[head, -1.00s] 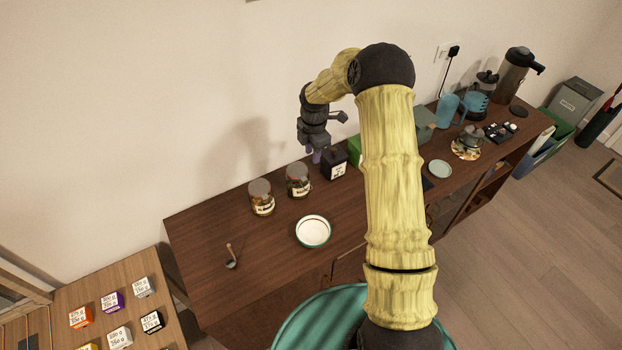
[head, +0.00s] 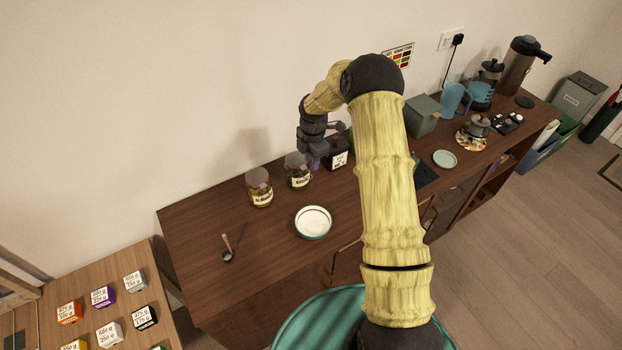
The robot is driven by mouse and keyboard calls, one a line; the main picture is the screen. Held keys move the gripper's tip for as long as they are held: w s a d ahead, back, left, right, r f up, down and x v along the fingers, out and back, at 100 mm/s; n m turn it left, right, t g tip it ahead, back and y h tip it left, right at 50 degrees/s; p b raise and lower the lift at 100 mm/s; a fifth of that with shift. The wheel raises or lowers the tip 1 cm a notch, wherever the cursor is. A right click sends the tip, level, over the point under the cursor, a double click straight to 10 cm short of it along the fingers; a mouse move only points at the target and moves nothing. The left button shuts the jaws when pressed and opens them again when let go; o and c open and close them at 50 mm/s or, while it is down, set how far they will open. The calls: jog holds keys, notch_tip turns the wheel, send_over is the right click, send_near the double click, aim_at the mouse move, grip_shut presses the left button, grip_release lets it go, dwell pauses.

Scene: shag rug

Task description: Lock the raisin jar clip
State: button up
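Two glass jars with grey lids stand near the back edge of the dark wooden sideboard. The left jar (head: 260,190) stands clear of my arm. The right jar (head: 297,171) stands just left of my gripper (head: 314,163). Their labels are too small to read, so I cannot tell which is the raisin jar, and no clip can be made out. My gripper points down close beside the right jar, partly in front of a dark labelled box (head: 338,154).
A white bowl with a green rim (head: 313,222) and a small scoop (head: 227,250) are on the sideboard (head: 190,232) in front. A grey-green box (head: 421,116), small plate (head: 444,159) and teapot (head: 477,127) stand to the right. The sideboard's left end is mostly clear.

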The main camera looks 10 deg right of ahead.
aim_at(311, 178)
jog(key=f+b, duration=0.1)
jog(key=f, duration=0.1)
jog(key=f+b, duration=0.1)
jog(key=f, duration=0.2)
jog(key=f+b, duration=0.1)
jog(key=f, duration=0.1)
jog(key=shift+w+f+b, duration=0.25)
jog(key=shift+b, duration=0.15)
jog(key=shift+a, duration=0.1)
grip_shut()
